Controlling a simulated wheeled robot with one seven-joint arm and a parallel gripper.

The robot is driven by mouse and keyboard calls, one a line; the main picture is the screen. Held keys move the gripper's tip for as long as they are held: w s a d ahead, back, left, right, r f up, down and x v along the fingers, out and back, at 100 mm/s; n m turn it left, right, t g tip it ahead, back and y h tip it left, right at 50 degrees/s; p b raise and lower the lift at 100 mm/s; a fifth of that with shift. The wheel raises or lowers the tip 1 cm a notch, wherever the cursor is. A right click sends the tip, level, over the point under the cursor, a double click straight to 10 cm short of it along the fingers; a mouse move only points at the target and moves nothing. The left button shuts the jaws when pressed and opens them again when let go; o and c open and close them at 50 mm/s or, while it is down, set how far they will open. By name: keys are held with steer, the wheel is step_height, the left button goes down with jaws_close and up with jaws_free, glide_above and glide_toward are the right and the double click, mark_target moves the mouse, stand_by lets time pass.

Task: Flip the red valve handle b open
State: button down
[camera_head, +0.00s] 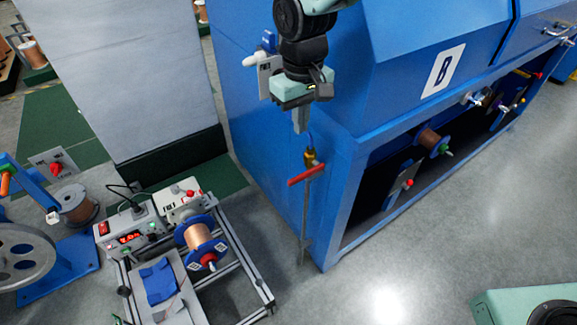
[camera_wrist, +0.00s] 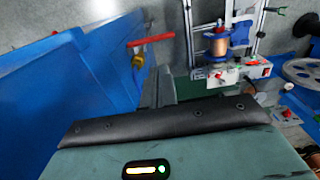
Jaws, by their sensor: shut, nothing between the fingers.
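The red valve handle (camera_head: 306,176) is a short bar on a brass valve (camera_head: 310,158), mounted on a thin vertical pipe at the near side of the blue machine. The bar lies crosswise to the pipe, slightly tilted. In the wrist view the red handle (camera_wrist: 150,40) shows beyond the fingers, with the yellowish valve body beside it. My gripper (camera_head: 300,124) points down above the valve, apart from the handle. Its fingers are shut and empty; in the wrist view the fingers (camera_wrist: 163,90) are partly hidden behind the dark gripper edge.
The blue machine (camera_head: 345,130) with a white letter plate (camera_head: 442,70) stands close beside the valve. A frame with a copper spool (camera_head: 199,237) and control boxes (camera_head: 130,232) stands at lower left. A grey panel (camera_head: 155,70) stands behind. Floor at right is mostly clear.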

mark_target(299, 175)
steer(key=shift+f, duration=0.1)
step_height(299, 175, down, 14)
steer(key=shift+r+p, duration=0.1)
steer(key=shift+p, duration=0.25)
stand_by(0.6)
